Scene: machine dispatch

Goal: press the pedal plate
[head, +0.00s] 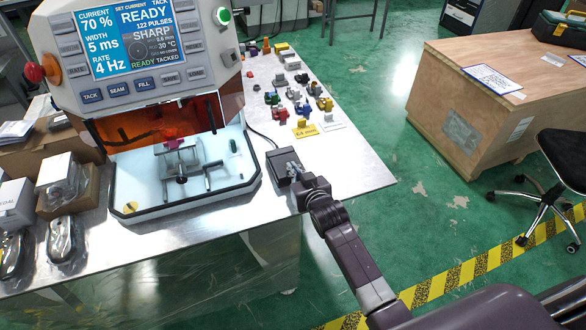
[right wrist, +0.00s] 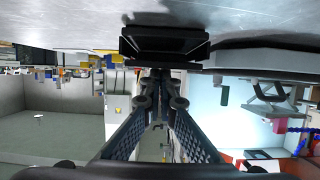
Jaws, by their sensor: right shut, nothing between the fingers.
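The pedal, a dark grey box (head: 279,158), sits on the metal bench top at the right of the machine, with a cable running back from it. My right gripper (head: 293,170) is shut and empty, its tips at the pedal's near right side. In the head view the gripper hides part of the pedal, and I cannot tell whether it touches the plate. In the right wrist view, which looks upside down, the black pedal (right wrist: 165,45) is just beyond the shut fingertips (right wrist: 160,78). My left gripper is not in view.
The machine (head: 150,90) with its lit READY screen stands left of the pedal. Boxes and bagged items crowd the bench's left end. A wooden crate (head: 490,100) and a chair stand at the right.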

